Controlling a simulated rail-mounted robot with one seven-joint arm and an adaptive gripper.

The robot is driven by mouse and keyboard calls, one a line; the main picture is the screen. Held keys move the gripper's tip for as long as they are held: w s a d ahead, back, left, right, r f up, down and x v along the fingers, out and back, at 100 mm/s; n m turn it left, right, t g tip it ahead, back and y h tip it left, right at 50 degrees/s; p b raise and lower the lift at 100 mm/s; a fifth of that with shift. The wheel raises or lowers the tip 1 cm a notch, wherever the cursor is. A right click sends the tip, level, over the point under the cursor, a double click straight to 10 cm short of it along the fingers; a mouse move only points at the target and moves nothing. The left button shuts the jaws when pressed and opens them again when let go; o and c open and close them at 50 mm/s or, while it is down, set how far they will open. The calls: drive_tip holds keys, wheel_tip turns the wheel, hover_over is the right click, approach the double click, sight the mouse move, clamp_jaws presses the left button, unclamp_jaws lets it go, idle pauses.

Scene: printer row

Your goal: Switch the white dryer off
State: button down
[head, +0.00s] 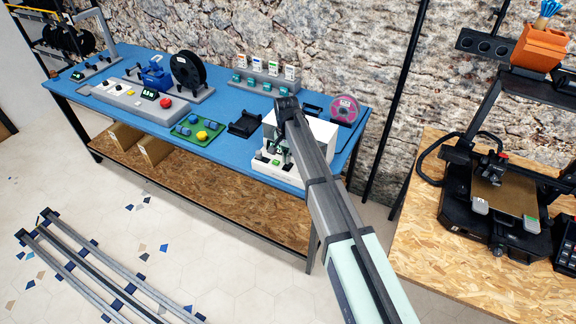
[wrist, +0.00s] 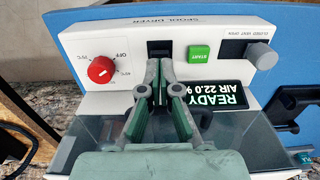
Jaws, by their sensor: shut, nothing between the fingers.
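The white dryer (head: 319,130) stands at the right end of the blue table, partly hidden behind my arm. In the wrist view its white panel (wrist: 213,38) fills the upper part. The panel has a red dial (wrist: 101,70) at left with OFF and temperature marks, a black switch-like part (wrist: 160,46), a green START button (wrist: 199,54) and a grey vent knob (wrist: 262,56). A display (wrist: 222,95) shows READY and an air reading. My gripper (wrist: 160,72) is shut and empty, in front of the panel just below the black part; contact cannot be told.
The blue table (head: 225,152) also holds a black spool (head: 187,70), a control box with a red button (head: 165,103), a green tray (head: 197,128) and a black tray (head: 245,123). A purple spool (head: 344,109) stands beside the dryer. A printer (head: 500,195) occupies the right bench.

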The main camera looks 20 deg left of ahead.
sight(287, 166)
drive_tip(key=shift+f+b, duration=0.5)
drive_tip(key=shift+f, duration=0.7)
idle(1.1)
drive_tip(key=shift+r, duration=0.1)
drive_tip(key=shift+r+p, duration=1.7)
drive_tip(key=shift+r, duration=1.75)
drive_tip(key=shift+f, duration=0.1)
